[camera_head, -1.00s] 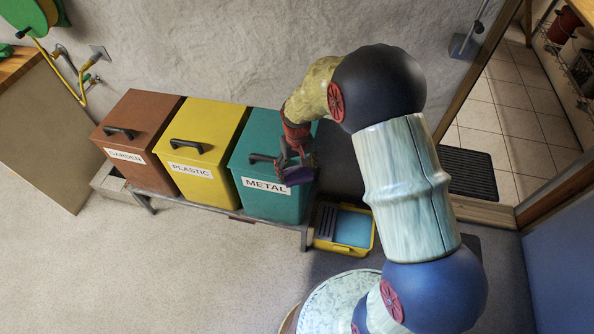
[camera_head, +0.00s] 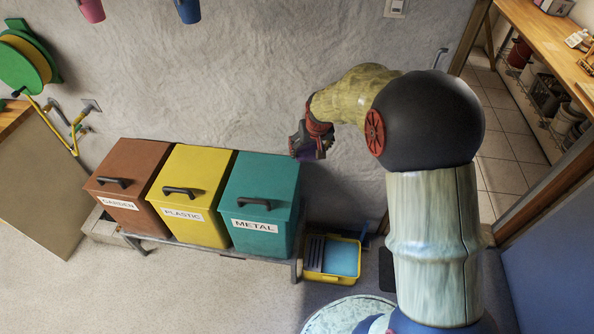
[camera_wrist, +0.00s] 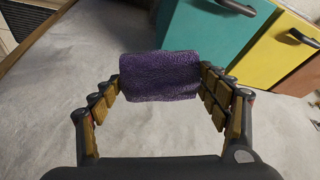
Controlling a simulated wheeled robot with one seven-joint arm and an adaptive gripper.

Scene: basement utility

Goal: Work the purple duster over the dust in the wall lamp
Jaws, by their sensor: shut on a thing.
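The purple duster (camera_wrist: 160,76) is a textured block held between the two padded fingers of my gripper (camera_wrist: 160,85) in the wrist view. In the head view my gripper (camera_head: 302,150) is raised just above and right of the teal METAL bin, in front of the grey wall. Only a little purple of the duster (camera_head: 306,156) shows there, mostly hidden by the fingers. No wall lamp can be made out for certain, and no dust shows. A pink cup-like thing (camera_head: 91,10) and a blue one (camera_head: 188,10) are on the wall, cut off by the top edge.
Brown GARDEN (camera_head: 128,172), yellow PLASTIC (camera_head: 200,180) and teal METAL (camera_head: 265,190) bins stand on a low bench. A yellow tub (camera_head: 313,276) is on the floor beside it. A green hose reel (camera_head: 25,62) hangs left. A doorway opens right. The wall above the bins is mostly bare.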

